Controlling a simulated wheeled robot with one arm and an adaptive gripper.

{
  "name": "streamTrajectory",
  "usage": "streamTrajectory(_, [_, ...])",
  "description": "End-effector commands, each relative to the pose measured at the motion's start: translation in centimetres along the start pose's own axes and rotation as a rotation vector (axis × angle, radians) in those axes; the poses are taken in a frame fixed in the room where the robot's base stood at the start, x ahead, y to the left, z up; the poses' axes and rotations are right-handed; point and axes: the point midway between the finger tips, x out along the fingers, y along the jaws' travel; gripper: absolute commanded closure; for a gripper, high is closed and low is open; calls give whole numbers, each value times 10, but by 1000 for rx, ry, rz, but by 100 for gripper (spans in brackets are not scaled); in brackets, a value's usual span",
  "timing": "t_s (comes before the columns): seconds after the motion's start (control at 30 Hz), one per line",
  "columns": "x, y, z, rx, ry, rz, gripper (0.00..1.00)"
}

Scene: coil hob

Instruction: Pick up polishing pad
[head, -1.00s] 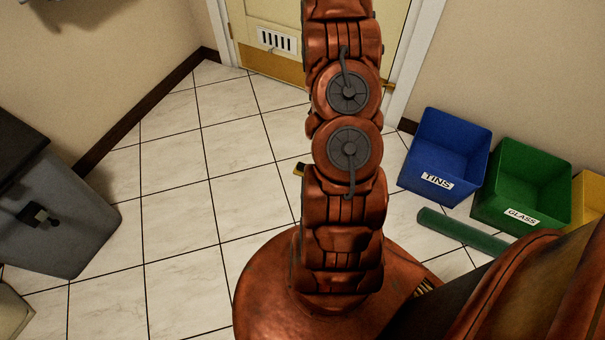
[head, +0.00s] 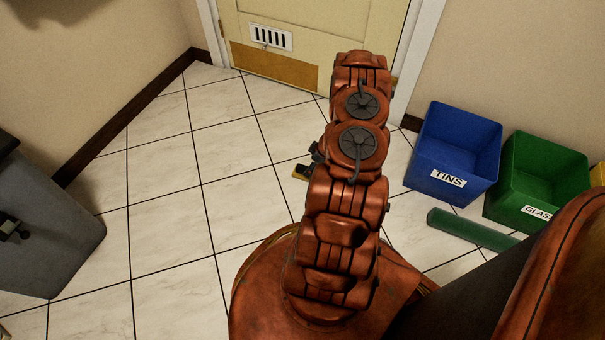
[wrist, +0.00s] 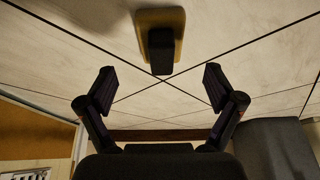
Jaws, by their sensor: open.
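The polishing pad (wrist: 152,45), a yellow-brown slab with a black block on top, lies on the tiled floor at the top middle of the wrist view. In the head view only a small yellow and black part (head: 301,173), apparently the pad, shows at the left side of my arm; the rest is hidden. My gripper (wrist: 158,78) is open and empty, its two dark fingers spread wide. In the picture the pad appears above the gap between the fingertips, apart from both.
A blue TINS bin (head: 455,155) and a green GLASS bin (head: 538,180) stand at the right, with a green cylinder (head: 472,231) lying before them. A grey bin (head: 45,235) stands at the left. A door (head: 275,65) is at the back. The left-middle floor is clear.

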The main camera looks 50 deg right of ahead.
Motion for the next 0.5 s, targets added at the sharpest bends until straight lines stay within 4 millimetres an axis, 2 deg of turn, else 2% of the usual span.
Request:
streamTrajectory(0.1, [14,0,1,1,0,0,8])
streamTrajectory(0.37, [31,0,-1,0,0,1,8])
streamTrajectory(0.5, [49,-2,-3,-2,0,1,8])
